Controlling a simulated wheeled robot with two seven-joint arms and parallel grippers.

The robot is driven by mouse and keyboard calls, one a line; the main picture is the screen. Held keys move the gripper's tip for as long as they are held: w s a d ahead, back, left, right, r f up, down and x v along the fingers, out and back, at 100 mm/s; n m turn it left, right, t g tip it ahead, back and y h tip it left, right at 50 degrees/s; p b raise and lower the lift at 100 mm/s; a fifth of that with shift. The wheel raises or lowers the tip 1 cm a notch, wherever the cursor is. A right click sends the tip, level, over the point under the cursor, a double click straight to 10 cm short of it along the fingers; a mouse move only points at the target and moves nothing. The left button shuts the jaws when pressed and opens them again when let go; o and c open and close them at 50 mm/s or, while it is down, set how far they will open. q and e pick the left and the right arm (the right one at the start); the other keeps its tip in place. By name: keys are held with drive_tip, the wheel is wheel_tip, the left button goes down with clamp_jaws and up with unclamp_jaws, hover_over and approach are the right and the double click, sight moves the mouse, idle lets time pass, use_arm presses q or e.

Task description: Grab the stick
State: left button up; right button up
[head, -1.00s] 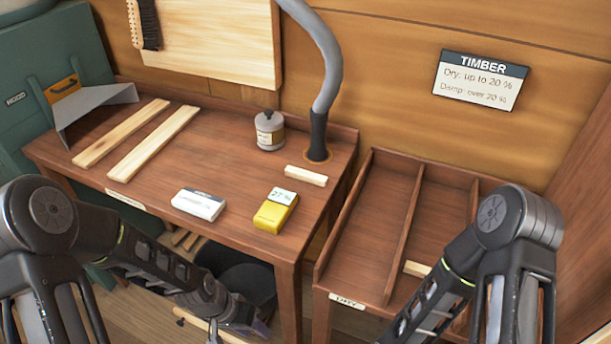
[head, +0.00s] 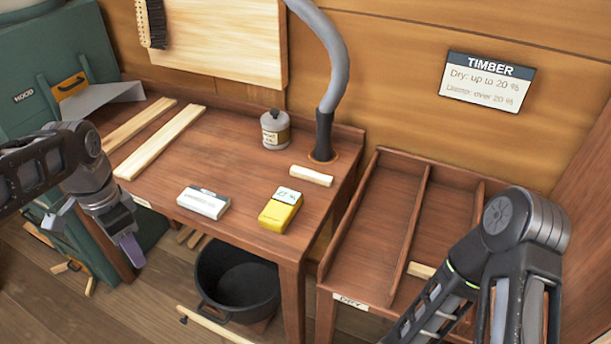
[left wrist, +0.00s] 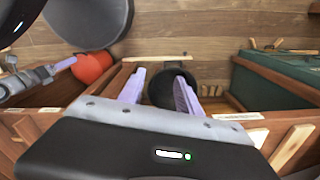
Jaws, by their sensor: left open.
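A pale wooden stick (head: 215,325) lies on the floor in front of the black bucket; it also seems to show in the left wrist view (left wrist: 157,59). Other pale wood pieces are a short stick (head: 312,176) by the hose, two long strips (head: 160,143) on the bench and a piece (head: 421,270) in the rack. I cannot tell which is meant. My left gripper (head: 132,248) is open and empty, left of the bucket and apart from the sticks; its spread fingers show in the left wrist view (left wrist: 158,90). My right gripper's purple finger (left wrist: 64,64) shows there too; its jaw opening is unclear.
The bench (head: 240,180) holds a white box (head: 203,202), a yellow meter (head: 281,210) and a grey can (head: 275,130). The black bucket (head: 238,282) stands under it. The divided rack (head: 378,240) is right, a green cabinet (head: 75,50) left. Floor (head: 140,315) shows at lower left.

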idle(0.5)
use_arm(q)
drive_tip(key=w+d+f+n+h, duration=0.1)
drive_tip(key=d+f+h, duration=0.1)
drive_tip(key=d+f, duration=0.65)
drive_tip(key=w+d+f+n+h, duration=0.15)
drive_tip(key=d+f, duration=0.45)
drive_tip(key=f, duration=0.6)
drive_tip(key=s+d+f+n, duration=0.7)
drive_tip(key=s+d+f, duration=0.5)
drive_tip(key=s+f, duration=0.3)
drive_tip(key=shift+d+f+t+h, duration=0.2)
drive_tip(key=shift+f+t+h, duration=0.1)
drive_tip(key=shift+h, duration=0.05)
drive_tip(key=shift+c, duration=0.2)
use_arm(e)
drive_tip(key=shift+c, duration=0.2)
